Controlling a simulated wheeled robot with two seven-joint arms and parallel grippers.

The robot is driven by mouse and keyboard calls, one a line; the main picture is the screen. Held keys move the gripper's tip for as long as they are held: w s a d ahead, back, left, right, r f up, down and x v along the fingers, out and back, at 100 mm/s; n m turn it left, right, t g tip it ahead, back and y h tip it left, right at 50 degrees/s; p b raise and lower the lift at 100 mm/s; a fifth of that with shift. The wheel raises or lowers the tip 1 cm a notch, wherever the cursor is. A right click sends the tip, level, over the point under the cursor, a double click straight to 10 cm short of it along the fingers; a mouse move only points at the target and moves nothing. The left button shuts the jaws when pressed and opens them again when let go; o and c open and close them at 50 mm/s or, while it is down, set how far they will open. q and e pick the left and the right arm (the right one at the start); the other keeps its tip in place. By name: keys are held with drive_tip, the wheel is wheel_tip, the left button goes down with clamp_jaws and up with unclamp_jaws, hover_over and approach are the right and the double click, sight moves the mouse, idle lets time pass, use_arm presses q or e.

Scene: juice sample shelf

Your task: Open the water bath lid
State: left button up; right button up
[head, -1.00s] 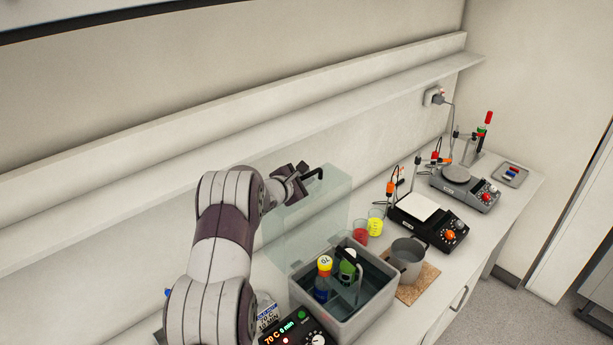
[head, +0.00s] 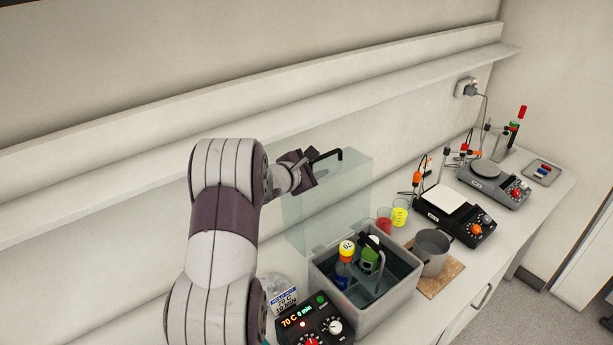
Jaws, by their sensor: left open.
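The water bath (head: 378,318) is a grey box with bottles standing inside, one yellow-capped (head: 346,250) and one green (head: 370,256). Its clear lid (head: 335,205) stands raised, roughly upright at the back of the bath, with a black handle (head: 328,156) near its top. The bath's top is uncovered. My left gripper (head: 306,168) is open beside the lid's handle; I cannot tell whether it touches it. My left arm hides the area left of the bath. My right gripper is not in view.
A control box (head: 310,322) showing 70 C is at the bath's front left, with a label sign (head: 284,300) behind. Right of the bath are a metal pot (head: 432,247), red (head: 384,222) and yellow (head: 400,212) beakers and hotplates (head: 455,214). A wall shelf (head: 400,88) runs behind.

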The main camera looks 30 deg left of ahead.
use_arm(q)
drive_tip(key=b+v, duration=0.1)
drive_tip(key=v, duration=0.4)
idle(0.3)
drive_tip(key=s+d+f+m+g+y+b, duration=0.1)
drive_tip(key=s+d+f+m+g+b, duration=0.3)
drive_tip(key=d+f+m, duration=0.4)
drive_tip(key=s+d+f+m+g+y+b, duration=0.1)
drive_tip(key=s+d+f+m+g+b, duration=0.3)
drive_tip(key=f+b, duration=0.45)
drive_tip(key=s+d+f+m+g+b, duration=0.1)
drive_tip(key=s+d+f+m, duration=0.2)
drive_tip(key=s, duration=0.3)
drive_tip(key=s+d+f+m+g+b, duration=0.1)
drive_tip(key=s+d+f+m+g, duration=0.1)
drive_tip(key=s+m, duration=0.4)
drive_tip(key=s+d+f+m+g+h+b, duration=0.1)
drive_tip(key=s+d+f+m+g, duration=0.1)
drive_tip(key=s+d+f+m, duration=0.3)
drive_tip(key=shift+s+f, duration=0.3)
drive_tip(key=shift+s, duration=0.6)
